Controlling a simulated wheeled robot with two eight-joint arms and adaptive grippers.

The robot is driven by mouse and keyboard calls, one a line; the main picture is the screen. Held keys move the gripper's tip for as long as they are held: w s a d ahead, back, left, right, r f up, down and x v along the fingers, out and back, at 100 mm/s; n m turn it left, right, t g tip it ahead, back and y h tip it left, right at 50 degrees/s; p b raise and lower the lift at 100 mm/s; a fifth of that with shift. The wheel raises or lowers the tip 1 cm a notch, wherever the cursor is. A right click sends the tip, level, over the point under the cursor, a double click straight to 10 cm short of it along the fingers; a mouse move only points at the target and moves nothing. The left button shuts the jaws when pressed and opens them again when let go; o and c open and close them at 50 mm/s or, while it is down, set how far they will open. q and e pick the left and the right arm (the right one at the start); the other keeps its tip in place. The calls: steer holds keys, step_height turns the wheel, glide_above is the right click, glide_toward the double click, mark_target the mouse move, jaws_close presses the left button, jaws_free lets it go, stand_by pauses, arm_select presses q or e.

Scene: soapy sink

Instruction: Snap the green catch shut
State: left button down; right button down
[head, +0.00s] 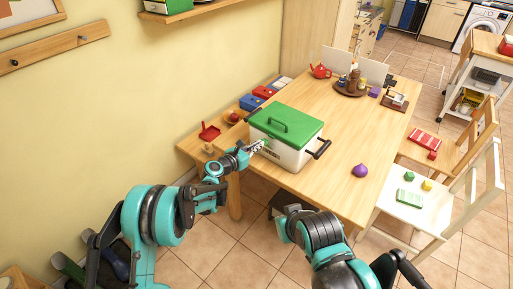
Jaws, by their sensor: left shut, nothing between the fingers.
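A white box (286,156) with a green lid (288,124) stands on the near end of the wooden table. The lid lies down on the box and has a green handle on top. Black handles (320,149) stick out at the box's ends. My left gripper (261,145) is shut and empty, at the box's near face just below the lid's edge. I cannot tell whether it touches the box. The green catch is too small or hidden by the gripper to make out.
A purple onion-like item (360,170) lies on the table (345,133) right of the box. Blue and red boxes (251,102) and a red scoop (209,131) lie left of it. A round tray (350,92) with items stands at the back. A white chair (420,213) stands at right.

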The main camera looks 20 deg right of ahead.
arm_select(q)
steer(key=shift+w+d+r+g+y+p, duration=0.2)
steer(key=shift+w+d+r+y+p, duration=0.1)
steer(key=shift+w+d+r, duration=0.25)
steer(key=shift+w+d+r+g+y+p, duration=0.2)
steer(key=shift+w+d+r+y+p, duration=0.1)
steer(key=shift+d+r, duration=0.3)
steer(key=shift+r+p, duration=0.4)
steer(key=shift+r, duration=0.4)
steer(key=shift+f, duration=0.1)
